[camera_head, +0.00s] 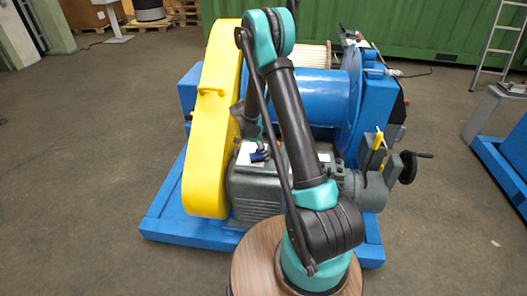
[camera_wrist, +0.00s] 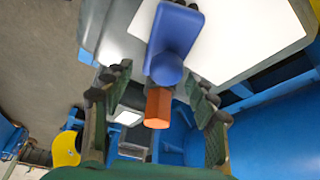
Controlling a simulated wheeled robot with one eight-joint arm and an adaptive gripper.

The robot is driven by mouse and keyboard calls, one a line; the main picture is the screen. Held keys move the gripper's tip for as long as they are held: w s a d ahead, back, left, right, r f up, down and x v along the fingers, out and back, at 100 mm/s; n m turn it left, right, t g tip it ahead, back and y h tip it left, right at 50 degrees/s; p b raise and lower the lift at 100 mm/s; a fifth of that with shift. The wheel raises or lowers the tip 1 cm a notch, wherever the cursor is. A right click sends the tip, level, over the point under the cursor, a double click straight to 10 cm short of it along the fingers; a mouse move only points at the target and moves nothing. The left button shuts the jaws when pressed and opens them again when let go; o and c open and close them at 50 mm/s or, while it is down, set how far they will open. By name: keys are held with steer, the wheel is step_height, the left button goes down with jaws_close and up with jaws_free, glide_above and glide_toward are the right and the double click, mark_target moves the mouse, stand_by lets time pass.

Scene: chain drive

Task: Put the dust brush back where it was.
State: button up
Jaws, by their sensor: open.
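In the wrist view, a blue piece with a round knob (camera_wrist: 175,40) lies against a white surface, with an orange six-sided part (camera_wrist: 158,107) at its near end. I cannot tell for sure whether this is the dust brush. My gripper (camera_wrist: 160,78) is open, one dark green finger on each side of the orange part, with gaps on both sides. In the head view, a small dark blue item (camera_head: 259,155) shows on the grey motor (camera_head: 255,190), partly behind my arm. My gripper is mostly hidden there.
The yellow chain guard (camera_head: 210,130) rises left of my arm. A blue drum (camera_head: 310,98) lies behind. A yellow-handled item (camera_head: 378,142) stands in a grey bracket at right, near a black handwheel (camera_head: 409,167). The floor at left is clear.

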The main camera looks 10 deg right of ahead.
mark_target(254, 156)
steer(key=shift+r, duration=0.45)
steer(key=v, duration=1.2)
steer(key=s+d+r+n+t+y, duration=0.1)
steer(key=s+d+r+n, duration=0.25)
steer(key=s, duration=0.35)
steer(key=s+d+r+n+y, duration=0.1)
steer(key=s+d+r+n, duration=0.15)
steer(key=s+n, duration=0.3)
steer(key=s+f+n+t+y, duration=0.1)
steer(key=s+n, duration=0.7)
steer(key=s, duration=0.9)
steer(key=shift+s+d+t+y, duration=0.35)
steer(key=shift+d+t+y, duration=0.1)
steer(key=shift+t+y, duration=0.4)
